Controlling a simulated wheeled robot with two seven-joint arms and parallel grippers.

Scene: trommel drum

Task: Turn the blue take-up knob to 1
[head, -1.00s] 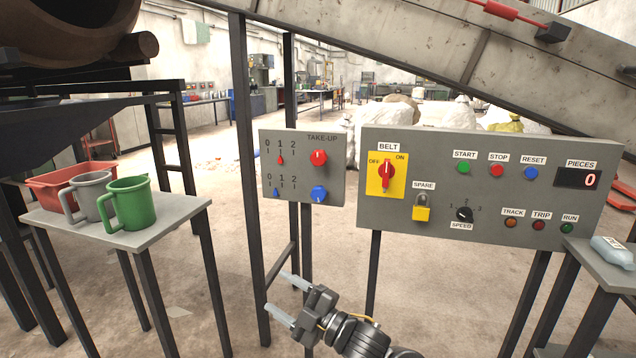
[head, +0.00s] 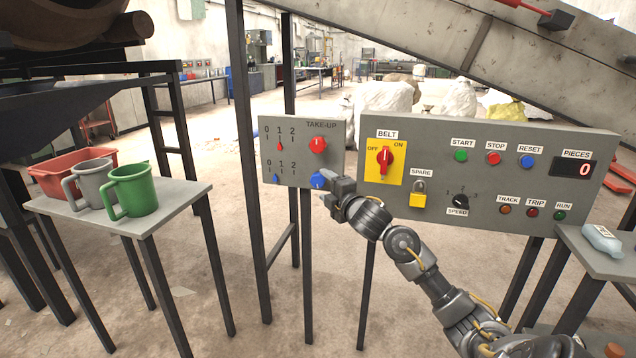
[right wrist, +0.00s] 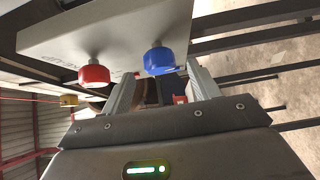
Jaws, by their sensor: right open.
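The blue take-up knob (head: 317,180) is at the lower right of the small grey take-up panel (head: 303,200), partly covered by my right gripper (head: 327,181). The blue pointer (head: 275,179) on the lower 0-1-2 scale stands between 0 and 1. In the right wrist view the blue knob (right wrist: 158,60) lies between the lines of the two open fingers (right wrist: 160,74), at about their tips. I cannot tell whether the fingers touch it. My left gripper is out of view.
The red knob (head: 318,145) sits just above the blue one, beside it in the wrist view (right wrist: 94,73). The belt panel (head: 480,215) stands close on the right. A side table (head: 170,205) with green and grey mugs is at left.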

